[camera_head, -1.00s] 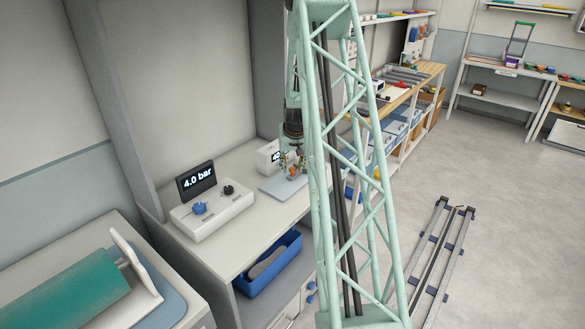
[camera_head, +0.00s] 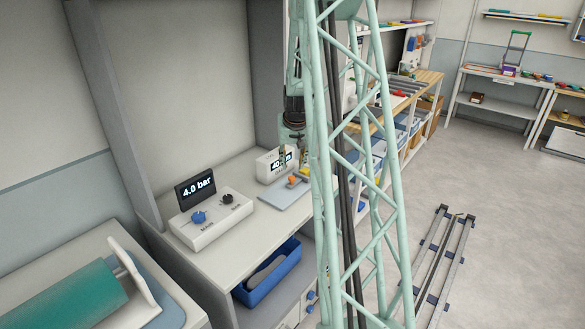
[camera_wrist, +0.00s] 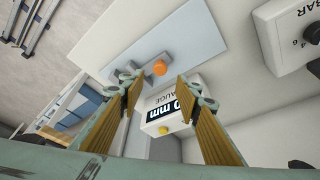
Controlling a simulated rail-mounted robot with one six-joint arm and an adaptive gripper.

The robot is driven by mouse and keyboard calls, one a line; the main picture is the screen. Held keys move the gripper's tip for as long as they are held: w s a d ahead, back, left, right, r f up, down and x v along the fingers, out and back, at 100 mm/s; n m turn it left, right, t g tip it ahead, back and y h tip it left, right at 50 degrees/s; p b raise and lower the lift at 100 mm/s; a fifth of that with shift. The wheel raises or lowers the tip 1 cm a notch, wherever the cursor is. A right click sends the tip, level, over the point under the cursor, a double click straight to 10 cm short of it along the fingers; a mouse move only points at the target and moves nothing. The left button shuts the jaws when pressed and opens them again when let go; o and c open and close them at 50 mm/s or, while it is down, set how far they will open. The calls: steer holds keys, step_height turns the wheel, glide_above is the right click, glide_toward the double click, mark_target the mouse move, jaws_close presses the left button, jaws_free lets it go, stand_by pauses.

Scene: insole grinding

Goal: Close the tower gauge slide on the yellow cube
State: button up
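The gauge box (camera_head: 270,165) stands at the back of the white bench, and its display starts with "40". In the wrist view its housing (camera_wrist: 165,118) carries the words "mm" and "GAUGE" and a small yellow knob-like part (camera_wrist: 163,130). An orange knob (camera_wrist: 160,68) sits by grey blocks (camera_wrist: 140,75) on the blue-grey plate (camera_wrist: 190,40); it also shows in the head view (camera_head: 292,180). My gripper (camera_wrist: 156,88) is open, its fingers apart above the gauge, with nothing visible between them. I cannot make out a yellow cube for certain.
A "4.0 bar" control box (camera_head: 212,218) with blue and black knobs stands left of the gauge. A blue bin (camera_head: 268,278) sits below the bench. My lattice column hides the bench's right side.

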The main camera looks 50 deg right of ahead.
steer(key=shift+v, duration=1.3)
steer(key=w+a+r+n, duration=0.1)
steer(key=a+r, duration=0.6)
steer(key=a, duration=0.2)
steer(key=a+r+n, duration=0.1)
steer(key=a+r, duration=0.5)
steer(key=a, duration=0.3)
steer(key=s+a+r+n+y, duration=0.1)
steer(key=s+a+r, duration=0.3)
steer(key=a, duration=0.5)
steer(key=s+a+r+n, duration=0.15)
steer(key=a+r, duration=0.35)
steer(key=a, duration=0.5)
steer(key=s+a+r+n+y, duration=0.1)
steer(key=s+a+r, duration=0.2)
steer(key=s+a, duration=0.4)
steer(key=s+a+r+n, duration=0.1)
steer(key=s+a+r, duration=0.1)
steer(key=s+a, duration=0.55)
steer(key=s+a+n, duration=0.1)
steer(key=s+a, duration=0.3)
steer(key=s, duration=0.3)
steer(key=s+a+n+y+b, duration=0.1)
steer(key=s+a, duration=0.4)
steer(key=s, duration=0.3)
steer(key=shift+s+f+t, duration=0.35)
steer(key=shift+f+t, duration=0.05)
steer(key=shift+d+n, duration=0.1)
steer(key=shift+n, duration=0.15)
